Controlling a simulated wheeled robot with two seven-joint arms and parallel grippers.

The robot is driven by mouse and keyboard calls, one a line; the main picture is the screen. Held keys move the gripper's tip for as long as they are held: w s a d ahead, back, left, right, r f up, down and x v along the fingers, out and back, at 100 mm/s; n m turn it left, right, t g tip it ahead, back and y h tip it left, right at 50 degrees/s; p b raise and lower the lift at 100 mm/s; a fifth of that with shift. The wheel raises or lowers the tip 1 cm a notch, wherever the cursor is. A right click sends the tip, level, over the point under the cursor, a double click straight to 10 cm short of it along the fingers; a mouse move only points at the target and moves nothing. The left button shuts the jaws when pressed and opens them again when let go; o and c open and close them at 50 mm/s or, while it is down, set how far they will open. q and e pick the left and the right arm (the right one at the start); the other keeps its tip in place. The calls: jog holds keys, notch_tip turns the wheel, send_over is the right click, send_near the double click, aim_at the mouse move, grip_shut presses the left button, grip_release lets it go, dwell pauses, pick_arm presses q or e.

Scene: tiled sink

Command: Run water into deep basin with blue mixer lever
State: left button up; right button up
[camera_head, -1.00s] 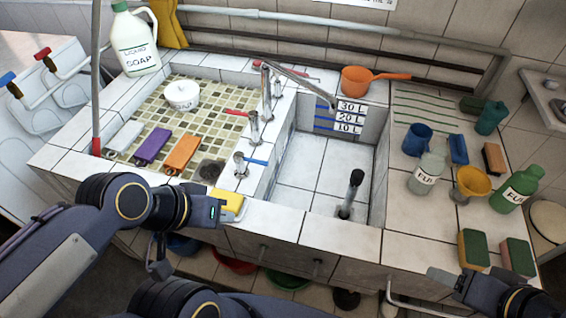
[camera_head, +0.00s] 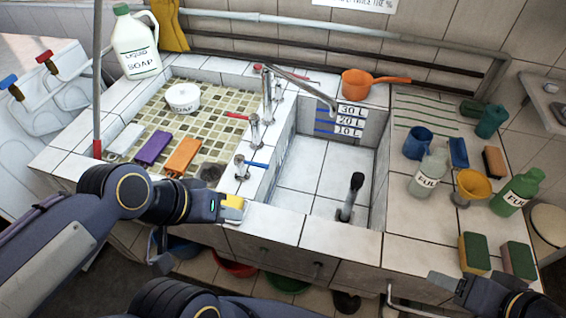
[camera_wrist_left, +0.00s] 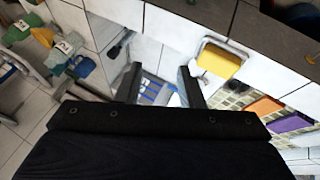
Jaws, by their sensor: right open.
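The blue mixer lever (camera_head: 257,164) sits on a chrome tap on the ledge between the basins, pointing right. The deep basin (camera_head: 305,172) is white-tiled, with litre marks on its back wall and a dark upright plug pipe inside; no water shows in it. The long spout (camera_head: 300,80) reaches over it. My left gripper (camera_head: 218,207) is at the front ledge beside the yellow sponge (camera_head: 234,206), in front of the blue lever and apart from it. In the left wrist view its fingers (camera_wrist_left: 160,70) are apart with nothing between them. My right gripper (camera_head: 448,285) is open at the lower right.
Two red levers (camera_head: 237,115) are further back along the divider. The shallow mosaic basin (camera_head: 205,115) holds a white soap tub and coloured blocks. Bottles, a blue mug (camera_head: 417,142) and sponges (camera_head: 474,252) crowd the right counter. The front ledge (camera_head: 340,241) before the deep basin is clear.

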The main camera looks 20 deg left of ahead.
pick_arm(q)
jog(key=w+a+r+n+g, duration=0.2)
jog(key=w+n, duration=0.1)
jog(key=w, duration=0.2)
jog(key=n+g+y+b, duration=0.1)
jog(key=n+g+y, duration=0.4)
jog(key=n, duration=0.8)
send_near(252, 164)
jog(key=w+h, duration=0.1)
jog(key=shift+g, duration=0.3)
jog(key=f, duration=0.2)
jog(key=s+f, duration=0.1)
jog(key=f, duration=0.2)
jog(key=d+f, duration=0.1)
jog(key=f, duration=0.1)
jog(key=shift+s+f, duration=0.15)
jog(key=shift+f, duration=0.2)
grip_shut()
